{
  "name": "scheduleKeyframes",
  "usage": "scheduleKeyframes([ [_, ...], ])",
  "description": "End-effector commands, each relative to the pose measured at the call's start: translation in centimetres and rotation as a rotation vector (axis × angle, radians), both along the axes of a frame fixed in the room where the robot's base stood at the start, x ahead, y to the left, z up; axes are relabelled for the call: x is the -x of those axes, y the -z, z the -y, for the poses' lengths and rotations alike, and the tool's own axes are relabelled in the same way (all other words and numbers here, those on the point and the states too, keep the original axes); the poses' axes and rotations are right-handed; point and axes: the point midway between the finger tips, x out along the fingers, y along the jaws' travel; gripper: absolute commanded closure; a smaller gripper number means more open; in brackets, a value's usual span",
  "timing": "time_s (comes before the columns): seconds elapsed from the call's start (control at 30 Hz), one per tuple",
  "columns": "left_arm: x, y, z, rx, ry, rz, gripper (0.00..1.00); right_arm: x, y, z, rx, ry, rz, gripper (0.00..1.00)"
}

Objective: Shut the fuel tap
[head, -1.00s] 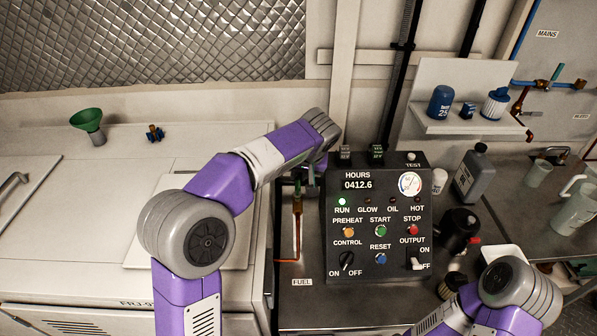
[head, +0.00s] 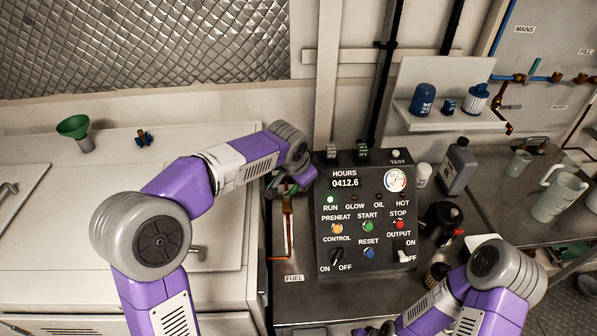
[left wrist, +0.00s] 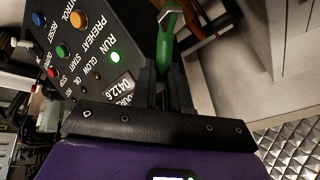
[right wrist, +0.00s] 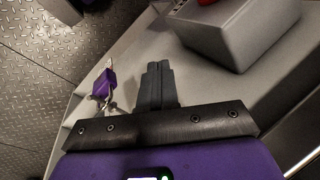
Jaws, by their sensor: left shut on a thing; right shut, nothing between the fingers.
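The fuel tap sits on a copper pipe (head: 289,228) left of the control panel, above the FUEL label (head: 294,278). Its green lever (left wrist: 167,42) shows clearly in the left wrist view, rising from between my fingers. My left gripper (left wrist: 166,88) is shut on this lever. In the head view my left gripper (head: 284,188) is at the top of the pipe and hides most of the tap, so I cannot tell the lever's exact angle to the pipe. My right gripper (right wrist: 158,82) is shut and empty, far from the tap, low at the front.
The control panel (head: 365,215) stands just right of the tap, its green RUN lamp lit. A green funnel (head: 73,126) is on the pale housing at left.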

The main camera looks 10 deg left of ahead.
Motion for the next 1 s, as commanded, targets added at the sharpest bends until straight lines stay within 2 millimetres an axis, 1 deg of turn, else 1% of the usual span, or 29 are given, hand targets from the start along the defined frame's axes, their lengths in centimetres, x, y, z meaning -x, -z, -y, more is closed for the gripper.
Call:
scheduleKeyframes([
  [0.03, 0.2, -0.3, 0.1, 0.002, 0.045, 0.002, 1.0, 0.0, -0.6, 0.0, 0.0, 0.0, 0.0, 1.0],
  [0.2, 0.7, -0.4, 0.7, 0.002, 0.204, 0.002, 1.0, 0.0, -1.8, 0.0, 0.0, 0.0, 0.0, 1.0],
  [0.6, 2.2, -0.3, 1.6, 0.003, 0.539, 0.002, 1.0, 0.0, -4.1, 0.0, 0.0, 0.0, 0.0, 1.0],
  [0.8, 2.8, -0.2, 1.8, 0.001, 0.65, 0.003, 1.0, 0.0, -4.7, 0.0, 0.0, 0.0, 0.0, 1.0],
  [1.0, 3.1, -0.2, 1.9, -0.001, 0.714, 0.003, 1.0, 0.0, -5.0, 0.0, 0.0, 0.0, 0.0, 1.0],
])
